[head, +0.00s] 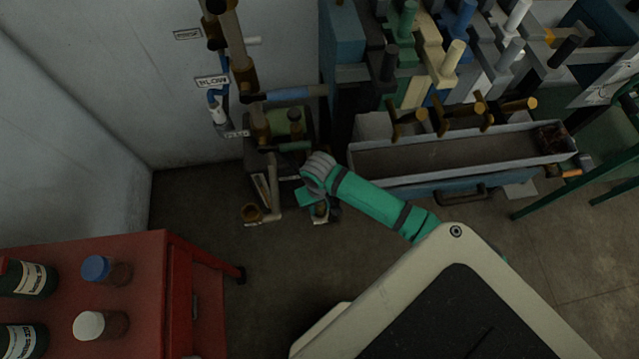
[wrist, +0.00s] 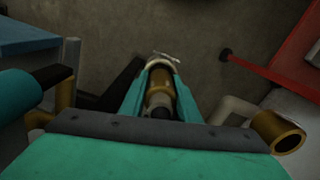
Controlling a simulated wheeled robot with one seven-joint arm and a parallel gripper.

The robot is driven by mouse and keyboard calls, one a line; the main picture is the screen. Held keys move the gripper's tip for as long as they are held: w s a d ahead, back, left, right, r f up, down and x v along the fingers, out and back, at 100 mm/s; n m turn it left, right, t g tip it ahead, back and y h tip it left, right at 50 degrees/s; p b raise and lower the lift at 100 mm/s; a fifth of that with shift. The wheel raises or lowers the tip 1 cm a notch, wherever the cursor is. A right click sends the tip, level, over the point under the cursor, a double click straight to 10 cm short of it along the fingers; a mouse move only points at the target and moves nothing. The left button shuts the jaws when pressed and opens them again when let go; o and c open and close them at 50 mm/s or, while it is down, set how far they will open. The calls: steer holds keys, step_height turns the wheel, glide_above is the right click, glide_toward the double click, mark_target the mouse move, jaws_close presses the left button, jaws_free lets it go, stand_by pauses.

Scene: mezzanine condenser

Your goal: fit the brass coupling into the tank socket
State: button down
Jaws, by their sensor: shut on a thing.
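My gripper (wrist: 158,75) is shut on the brass coupling (wrist: 158,92), a short brass cylinder with a pale ring at its far end and a dark near end. In the head view my gripper (head: 318,208) hangs low near the wall pipework, and it mostly hides the coupling. An open round brass mouth (wrist: 288,137) on a pale pipe lies to the right of my gripper in the wrist view, apart from the coupling. It also shows in the head view (head: 251,212), left of my gripper near the floor. I cannot tell whether it is the tank socket.
Brass and blue pipework (head: 240,75) climbs the wall behind my arm. A grey trough (head: 450,158) under a row of coloured levers stands right of my gripper. A red cabinet (head: 180,275) with bottles stands front left. The floor between is clear.

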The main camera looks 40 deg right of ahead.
steer(key=c, duration=1.3)
jaws_free()
steer(key=shift+c, duration=0.2)
